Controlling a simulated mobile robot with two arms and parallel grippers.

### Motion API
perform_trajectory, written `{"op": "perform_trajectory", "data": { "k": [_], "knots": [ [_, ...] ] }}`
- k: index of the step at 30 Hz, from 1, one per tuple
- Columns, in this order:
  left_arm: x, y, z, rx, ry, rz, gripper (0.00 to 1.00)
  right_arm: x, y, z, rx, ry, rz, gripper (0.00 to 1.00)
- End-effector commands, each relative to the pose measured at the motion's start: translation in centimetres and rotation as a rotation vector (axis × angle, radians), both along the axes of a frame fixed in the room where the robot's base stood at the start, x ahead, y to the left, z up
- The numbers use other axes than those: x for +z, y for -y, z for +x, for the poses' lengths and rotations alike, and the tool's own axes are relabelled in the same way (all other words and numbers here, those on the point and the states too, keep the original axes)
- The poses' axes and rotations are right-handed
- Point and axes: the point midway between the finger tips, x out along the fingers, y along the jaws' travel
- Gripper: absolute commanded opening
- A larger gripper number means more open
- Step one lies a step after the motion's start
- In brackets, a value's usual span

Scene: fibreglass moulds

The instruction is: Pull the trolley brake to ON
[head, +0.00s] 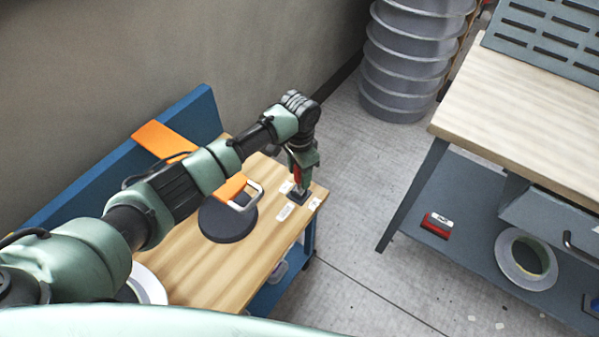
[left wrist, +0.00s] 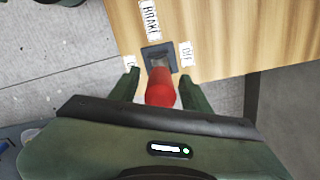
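The brake lever has a red handle (head: 297,173) and a dark square base at the corner of the wooden trolley top (head: 240,275). My left gripper (head: 300,178) points down over the lever. In the left wrist view the red handle (left wrist: 160,88) stands between the two fingers of my left gripper (left wrist: 160,90), with a gap showing on each side. A BRAKE label (left wrist: 150,18) lies beyond the base (left wrist: 159,56). An OFF label (left wrist: 186,53) is right of it, and a partly hidden label (left wrist: 128,62) is left. My right gripper is out of view.
A dark round disc (head: 226,220) with an orange-and-metal handled tool (head: 236,190) sits beside the lever. A blue panel (head: 110,165) backs the trolley. A workbench (head: 520,125) stands right, grey ducting (head: 408,60) behind. Floor between trolley and bench is clear.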

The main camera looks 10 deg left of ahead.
Motion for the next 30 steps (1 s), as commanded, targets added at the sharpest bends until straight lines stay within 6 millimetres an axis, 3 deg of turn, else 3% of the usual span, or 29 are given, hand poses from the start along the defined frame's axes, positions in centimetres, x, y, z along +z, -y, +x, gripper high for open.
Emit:
{"op": "perform_trajectory", "data": {
  "k": [1, 5, 30],
  "knots": [
    [0.00, 0.02, -0.01, 0.000, 0.000, 0.000, 0.34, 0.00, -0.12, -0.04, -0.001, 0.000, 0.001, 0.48],
    [0.01, 0.02, -0.01, 0.000, 0.000, 0.000, 0.00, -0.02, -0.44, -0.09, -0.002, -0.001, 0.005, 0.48],
    [0.06, 0.02, 0.02, 0.001, 0.001, -0.001, 0.00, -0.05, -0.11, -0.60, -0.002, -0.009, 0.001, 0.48]
  ]
}}
